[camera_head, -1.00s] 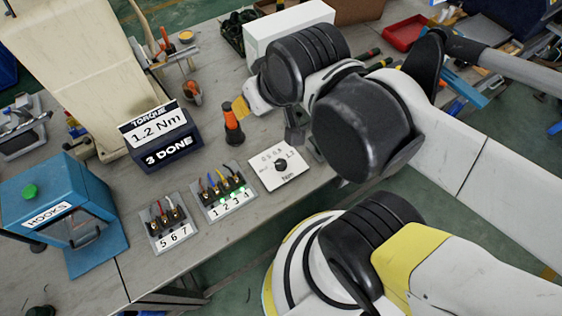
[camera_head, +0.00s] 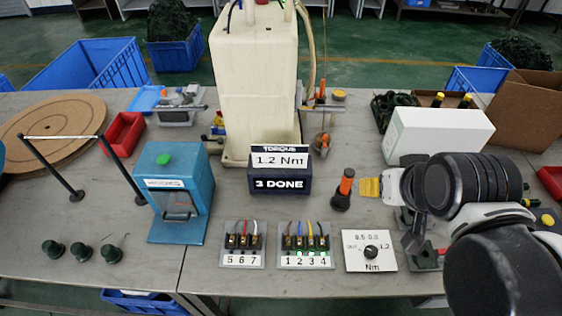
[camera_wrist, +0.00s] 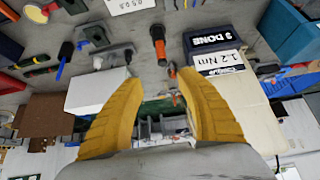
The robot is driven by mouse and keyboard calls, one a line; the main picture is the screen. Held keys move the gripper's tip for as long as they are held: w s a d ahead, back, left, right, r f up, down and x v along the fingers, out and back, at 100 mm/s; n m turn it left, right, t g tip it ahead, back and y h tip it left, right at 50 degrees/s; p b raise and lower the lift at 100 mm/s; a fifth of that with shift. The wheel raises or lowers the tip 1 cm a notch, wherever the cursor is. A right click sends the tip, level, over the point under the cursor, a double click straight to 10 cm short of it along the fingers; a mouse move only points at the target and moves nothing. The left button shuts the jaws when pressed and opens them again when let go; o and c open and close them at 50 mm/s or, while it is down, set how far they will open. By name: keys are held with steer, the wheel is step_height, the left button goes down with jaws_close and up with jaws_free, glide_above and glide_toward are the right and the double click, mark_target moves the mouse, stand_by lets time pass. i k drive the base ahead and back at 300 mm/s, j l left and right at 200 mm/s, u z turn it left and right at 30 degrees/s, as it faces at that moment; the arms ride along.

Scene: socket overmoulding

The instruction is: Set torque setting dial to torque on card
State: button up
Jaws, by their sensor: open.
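The torque dial is a black knob (camera_head: 371,251) on a white plate (camera_head: 383,265) marked "Nm", with 0.5, 0.8 and 1.2 around it. The knob's exact pointing is too small to tell. The card (camera_head: 280,160) reads "TORQUE 1.2 Nm" and stands on a dark block (camera_head: 279,184) reading "3 DONE". My gripper (camera_head: 373,187) is to the right of the orange-handled driver (camera_head: 343,190), above and behind the dial plate. In the wrist view its two yellow fingers (camera_wrist: 160,85) are apart with nothing between them. The dial plate (camera_wrist: 128,4) shows partly at the top edge there.
Terminal blocks 5-6-7 (camera_head: 242,246) and 1-2-3-4 (camera_head: 305,246) lie left of the dial. A blue hooks box (camera_head: 180,185) stands further left. A white box (camera_head: 437,133) is behind my arm.

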mark_target(371, 252)
steer(key=k+l+z, duration=0.15)
steer(key=l, duration=0.25)
steer(key=k+l+z, duration=0.15)
steer(key=l, duration=0.25)
steer(key=k+l+z, duration=0.15)
steer(key=l, duration=0.3)
